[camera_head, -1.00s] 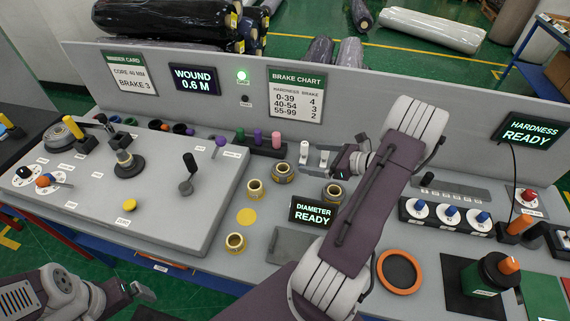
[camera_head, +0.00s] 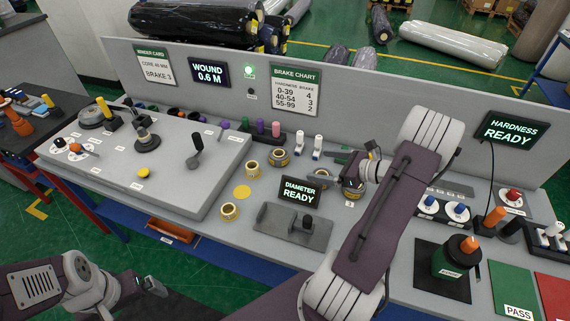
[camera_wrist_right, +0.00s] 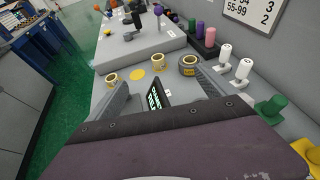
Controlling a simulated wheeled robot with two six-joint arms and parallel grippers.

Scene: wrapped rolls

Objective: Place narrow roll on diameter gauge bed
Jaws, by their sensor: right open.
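Several tan-wrapped rolls stand on the grey bench: one roll (camera_head: 229,211) beside the gauge, a second roll (camera_head: 252,169) and a third roll (camera_head: 278,157) behind it. Another roll (camera_head: 352,190) is partly hidden below my right gripper (camera_head: 358,170). I cannot tell which is the narrow one. The diameter gauge bed (camera_head: 270,217) is a grey cradle with a black block, empty of rolls, in front of the DIAMETER READY display (camera_head: 300,191). In the right wrist view my right gripper (camera_wrist_right: 165,92) is open and empty. My left gripper (camera_head: 153,286) is low at left, its jaws unclear.
A yellow disc (camera_head: 242,192) lies among the rolls. White pegs (camera_head: 317,146) stand behind, near the back panel (camera_head: 380,100). A sloped control console (camera_head: 130,185) with levers is at left. A dark green cylinder (camera_head: 455,257) and dials are at right.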

